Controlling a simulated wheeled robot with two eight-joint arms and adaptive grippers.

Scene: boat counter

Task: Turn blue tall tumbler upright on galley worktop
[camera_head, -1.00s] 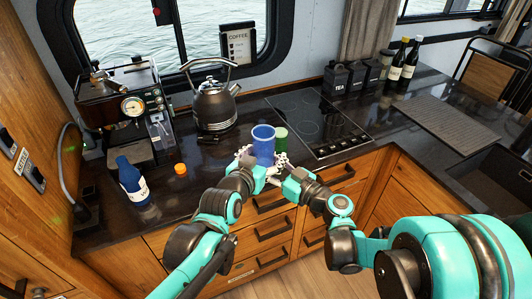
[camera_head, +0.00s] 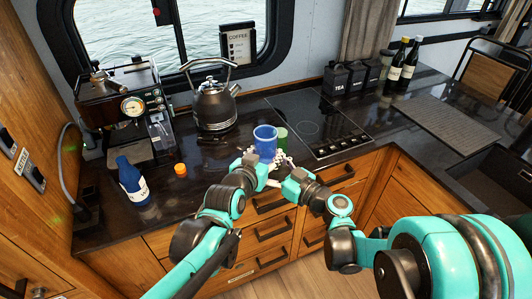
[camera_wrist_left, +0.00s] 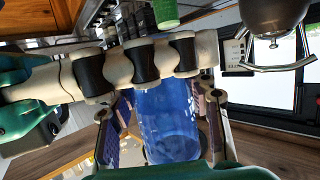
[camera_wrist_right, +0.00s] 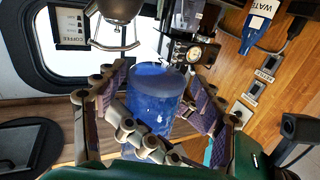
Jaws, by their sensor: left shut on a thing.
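The blue tall tumbler (camera_head: 265,143) is near the worktop's front edge, close to upright with what looks like its rim up. Its lower part is hidden by my grippers; I cannot tell whether its base touches the worktop. My left gripper (camera_head: 252,158) is shut on it, with a finger on each side in the left wrist view (camera_wrist_left: 165,125). My right gripper (camera_head: 279,159) is open, its spread fingers around the tumbler in the right wrist view (camera_wrist_right: 155,95). Fingers of the two grippers cross close together. The galley worktop (camera_head: 215,165) is dark and glossy.
A green tumbler (camera_head: 282,137) stands just right of the blue one, very close. A kettle (camera_head: 214,106) and the hob (camera_head: 318,125) are behind. A blue bottle (camera_head: 131,182) and an orange cap (camera_head: 180,169) are at left, with free worktop between them and my grippers.

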